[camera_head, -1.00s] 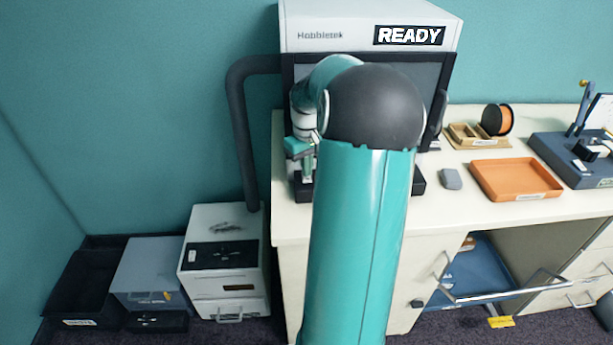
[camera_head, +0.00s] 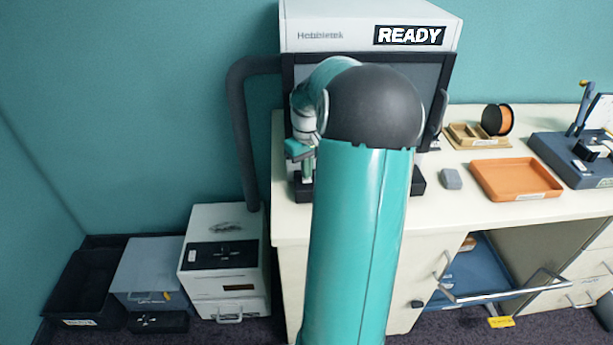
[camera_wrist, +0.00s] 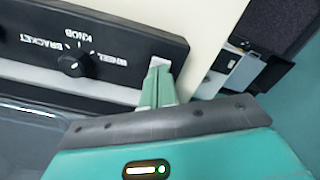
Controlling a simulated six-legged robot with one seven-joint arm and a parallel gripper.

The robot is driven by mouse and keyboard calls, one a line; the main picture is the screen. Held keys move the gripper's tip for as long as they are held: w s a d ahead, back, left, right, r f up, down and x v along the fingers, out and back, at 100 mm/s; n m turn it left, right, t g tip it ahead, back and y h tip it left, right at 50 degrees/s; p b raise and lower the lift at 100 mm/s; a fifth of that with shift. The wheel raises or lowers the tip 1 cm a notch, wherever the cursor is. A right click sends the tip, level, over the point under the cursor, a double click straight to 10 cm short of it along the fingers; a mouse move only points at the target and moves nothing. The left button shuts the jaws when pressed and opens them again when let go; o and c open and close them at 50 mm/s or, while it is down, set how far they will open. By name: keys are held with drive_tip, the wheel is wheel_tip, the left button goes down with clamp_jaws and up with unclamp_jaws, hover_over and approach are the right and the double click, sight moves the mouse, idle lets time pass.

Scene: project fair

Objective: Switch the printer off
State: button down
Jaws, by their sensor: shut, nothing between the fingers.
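The printer (camera_head: 345,35) stands on the desk, with a white top, a dark-framed front and a lit sign reading READY. My arm hides much of its front. In the wrist view, its black control panel (camera_wrist: 110,55) has a round selector knob (camera_wrist: 74,64) among the words BRACKET, KNOB and WHEEL. My gripper (camera_wrist: 157,75) is shut and empty, its fingertips at the panel's right end, beyond the word WHEEL. A pale patch shows at the tips; I cannot tell whether it is a switch or whether the fingers touch. In the head view my gripper (camera_head: 307,168) points down before the printer's lower left.
A dark hose (camera_head: 241,130) runs down left of the printer to a white box (camera_head: 225,260) on the floor. An orange tray (camera_head: 515,180), a grey block (camera_head: 451,179) and a spool (camera_head: 497,120) lie on the desk's right. An open drawer (camera_head: 480,270) juts out below.

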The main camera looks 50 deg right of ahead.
drive_tip(key=shift+f, duration=0.65)
idle(0.3)
drive_tip(key=shift+r, duration=3.55)
drive_tip(key=w+a+r+n+t+h, duration=0.1)
drive_tip(key=a+r, duration=0.3)
drive_tip(key=a, duration=0.8)
drive_tip(key=w+a+r+n+t+h, duration=0.1)
drive_tip(key=w+a+r, duration=0.15)
drive_tip(key=a, duration=0.85)
drive_tip(key=s+a+n+t+y, duration=0.1)
drive_tip(key=s+a, duration=0.4)
drive_tip(key=a, duration=0.4)
drive_tip(key=s+a+t+y, duration=0.1)
drive_tip(key=s+a+t, duration=0.1)
drive_tip(key=s+a, duration=0.4)
drive_tip(key=shift+a+r+n+t, duration=0.15)
drive_tip(key=shift+a+n+t, duration=0.2)
drive_tip(key=shift+a, duration=1.35)
